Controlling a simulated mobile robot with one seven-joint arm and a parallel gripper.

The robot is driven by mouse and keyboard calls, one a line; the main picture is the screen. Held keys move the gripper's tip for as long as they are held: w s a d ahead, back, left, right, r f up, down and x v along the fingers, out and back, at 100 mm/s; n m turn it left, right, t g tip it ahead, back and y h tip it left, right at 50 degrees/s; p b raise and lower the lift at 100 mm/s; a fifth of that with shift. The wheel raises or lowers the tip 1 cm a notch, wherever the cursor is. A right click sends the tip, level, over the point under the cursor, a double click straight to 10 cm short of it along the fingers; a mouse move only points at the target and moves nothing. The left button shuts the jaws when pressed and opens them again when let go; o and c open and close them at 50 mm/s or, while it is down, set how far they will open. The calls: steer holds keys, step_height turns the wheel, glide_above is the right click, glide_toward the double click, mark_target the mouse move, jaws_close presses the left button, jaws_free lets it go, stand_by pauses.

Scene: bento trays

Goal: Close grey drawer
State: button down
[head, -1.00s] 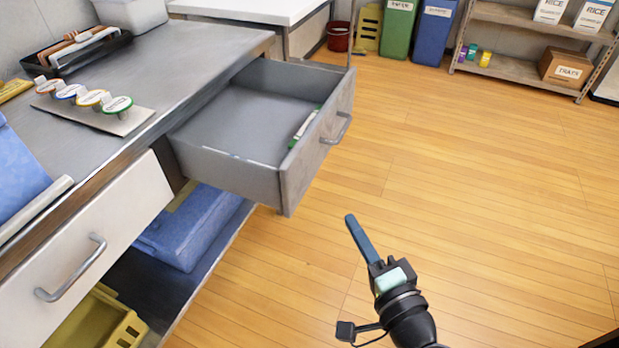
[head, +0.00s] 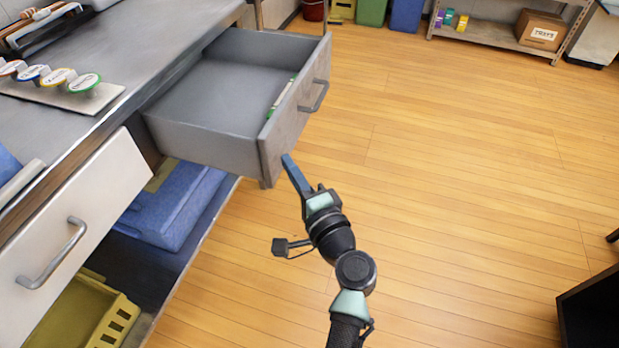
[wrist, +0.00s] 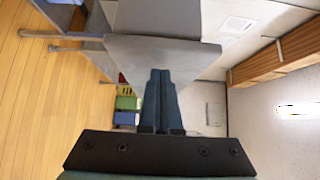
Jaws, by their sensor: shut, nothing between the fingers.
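The grey drawer (head: 205,146) is pulled far out from the counter in the head view. Its front panel (head: 296,112) carries a metal bar handle (head: 315,96). A small green and white item (head: 281,97) lies inside against the front. My gripper (head: 287,158) is shut and empty, its tips by the lower near corner of the front panel; I cannot tell whether they touch. In the wrist view the shut fingers (wrist: 161,75) point along the drawer's front panel (wrist: 130,52), and the handle (wrist: 62,42) sticks out to the left.
A white drawer front with a handle (head: 52,255) is at the lower left. The wooden floor (head: 450,180) to the right is clear. A dark box (head: 590,310) stands at the lower right.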

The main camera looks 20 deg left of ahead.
steer(key=shift+a, duration=0.5)
steer(key=shift+a, duration=0.1)
